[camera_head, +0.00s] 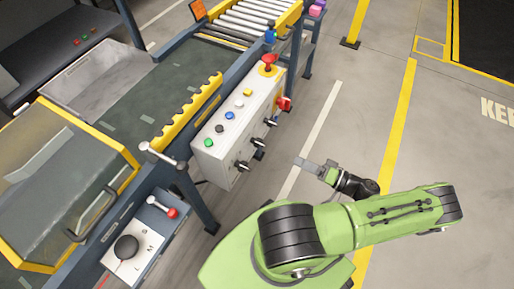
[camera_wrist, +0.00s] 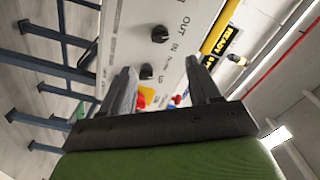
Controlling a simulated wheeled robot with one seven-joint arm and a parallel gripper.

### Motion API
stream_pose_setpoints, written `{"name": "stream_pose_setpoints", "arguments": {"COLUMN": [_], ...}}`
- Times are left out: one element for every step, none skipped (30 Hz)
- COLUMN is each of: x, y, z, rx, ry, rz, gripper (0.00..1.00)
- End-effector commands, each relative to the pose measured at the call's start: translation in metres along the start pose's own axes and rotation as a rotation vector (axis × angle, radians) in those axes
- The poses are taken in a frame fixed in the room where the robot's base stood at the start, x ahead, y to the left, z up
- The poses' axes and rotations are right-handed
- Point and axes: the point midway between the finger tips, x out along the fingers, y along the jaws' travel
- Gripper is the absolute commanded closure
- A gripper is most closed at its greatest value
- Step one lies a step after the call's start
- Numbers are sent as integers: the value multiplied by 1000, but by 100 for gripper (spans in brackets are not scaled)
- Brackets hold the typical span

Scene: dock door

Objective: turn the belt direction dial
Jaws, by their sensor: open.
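The grey control box (camera_head: 213,160) stands beside the conveyor, with several black dials on its front face. In the wrist view, one black dial (camera_wrist: 160,34) sits by the words OUT and IN; it looks like the belt direction dial. Another black dial (camera_wrist: 146,71) by the word UP shows between the fingers in the picture. My gripper (camera_head: 306,163) is open and empty, to the right of the box and apart from it. In the wrist view its two fingers (camera_wrist: 163,85) point toward the panel. Which head-view dial is marked OUT and IN cannot be read.
A red mushroom button (camera_head: 268,61) and coloured buttons sit on top of the box. A lever (camera_head: 157,153) and a panel with a round black knob (camera_head: 126,247) stand lower left. The conveyor (camera_head: 150,100) lies behind the box. Floor to the right is clear.

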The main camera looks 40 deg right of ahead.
Motion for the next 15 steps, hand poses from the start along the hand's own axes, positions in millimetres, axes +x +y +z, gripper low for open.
{"name": "stream_pose_setpoints", "arguments": {"x": [11, 18, 28, 36, 44, 54, 62, 69, 80, 87, 95, 104, 111, 118, 125], "y": [-1, -2, -1, -1, -1, -1, -1, -1, -1, 0, -1, 0, 0, 0, -1], "z": [0, 1, 1, 1, 2, 2, 2, 2, 2, 2, 3, 3, 3, 3, 4], "rx": [2, 4, 3, 4, 5, 4, 5, 5, 4, 5, 5, 5, 4, 4, 5], "ry": [-5, -6, -6, -6, -8, -7, -7, -8, -8, -8, -9, -9, -8, -9, -9], "rz": [-5, -5, -6, -6, -6, -6, -6, -5, -5, -5, -5, -5, -4, -5, -4], "gripper": [38, 38, 38, 38, 38, 38, 38, 38, 38, 38, 38, 38, 38, 38, 38]}}
